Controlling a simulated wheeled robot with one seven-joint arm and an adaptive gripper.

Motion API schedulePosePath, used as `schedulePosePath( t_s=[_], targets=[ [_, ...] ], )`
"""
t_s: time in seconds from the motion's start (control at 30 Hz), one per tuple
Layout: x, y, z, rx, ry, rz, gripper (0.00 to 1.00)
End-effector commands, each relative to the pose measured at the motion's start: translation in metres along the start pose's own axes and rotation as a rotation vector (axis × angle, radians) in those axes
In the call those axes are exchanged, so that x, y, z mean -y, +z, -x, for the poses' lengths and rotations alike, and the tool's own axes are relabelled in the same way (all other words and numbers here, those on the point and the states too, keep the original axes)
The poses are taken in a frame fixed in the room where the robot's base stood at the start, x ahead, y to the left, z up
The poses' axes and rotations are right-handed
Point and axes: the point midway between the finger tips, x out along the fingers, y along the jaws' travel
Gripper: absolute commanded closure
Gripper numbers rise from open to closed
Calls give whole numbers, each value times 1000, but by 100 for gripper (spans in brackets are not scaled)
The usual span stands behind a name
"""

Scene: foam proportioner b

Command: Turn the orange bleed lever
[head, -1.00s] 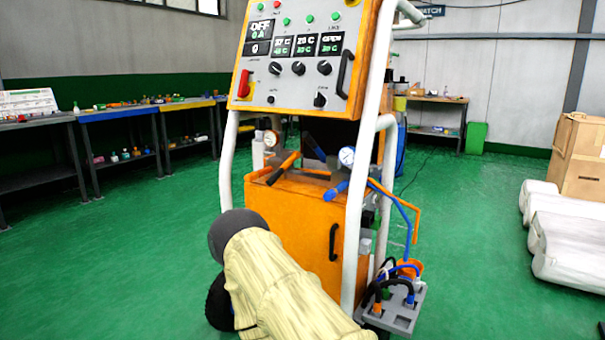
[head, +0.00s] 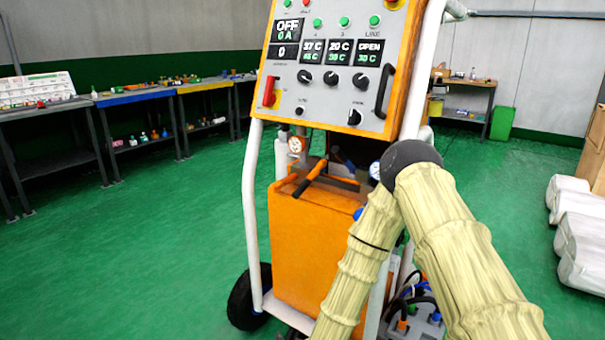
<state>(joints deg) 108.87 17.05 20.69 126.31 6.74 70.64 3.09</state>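A lever with orange and black parts (head: 311,178) shows on top of the orange cabinet (head: 300,245) of the wheeled machine in the head view, below the control panel. It lies at a slant, and which part is its grip is too small to tell. A blue part (head: 358,213) shows at the cabinet's right edge, mostly hidden by my arm. My sleeved arm bends at a dark joint in front of the machine's right side, and its forearm runs down out of the frame. My gripper is not in view.
The control panel (head: 330,65) overhangs the cabinet top. White tube frame posts (head: 252,215) stand at its sides. Two small gauges (head: 296,145) sit near the lever. Hoses and a grey caddy (head: 425,325) are at lower right. The green floor to the left is clear.

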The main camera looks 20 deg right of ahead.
Motion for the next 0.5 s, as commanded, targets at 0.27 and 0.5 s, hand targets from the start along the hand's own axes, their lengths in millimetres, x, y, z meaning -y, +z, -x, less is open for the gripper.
schedulePosePath(
  t_s=[0.27, 0.5],
  targets=[
    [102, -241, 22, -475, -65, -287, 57],
    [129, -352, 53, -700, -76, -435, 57]
  ],
)
